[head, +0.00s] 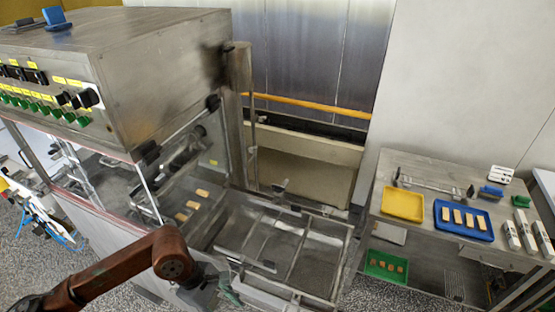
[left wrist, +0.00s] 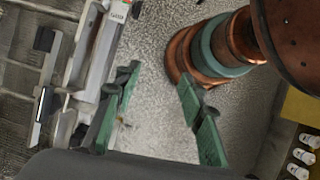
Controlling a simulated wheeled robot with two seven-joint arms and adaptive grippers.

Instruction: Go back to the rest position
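My left arm comes in from the lower left in the head view, and my left gripper (head: 228,286) is at the bottom, by the near edge of the metal mesh conveyor frame (head: 290,245). In the left wrist view my left gripper (left wrist: 158,78) has its two green fingers spread apart. Only speckled floor shows between them, and it holds nothing. The machine's metal edge is close beside the left finger in that view. My right gripper is in neither view.
A large steel enrober (head: 130,70) stands at the left with several bars (head: 193,204) on its belt. A metal table (head: 400,165) at the right bears a yellow tray (head: 403,204), a blue tray (head: 463,220) with bars and white boxes. A green tray (head: 386,266) sits lower.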

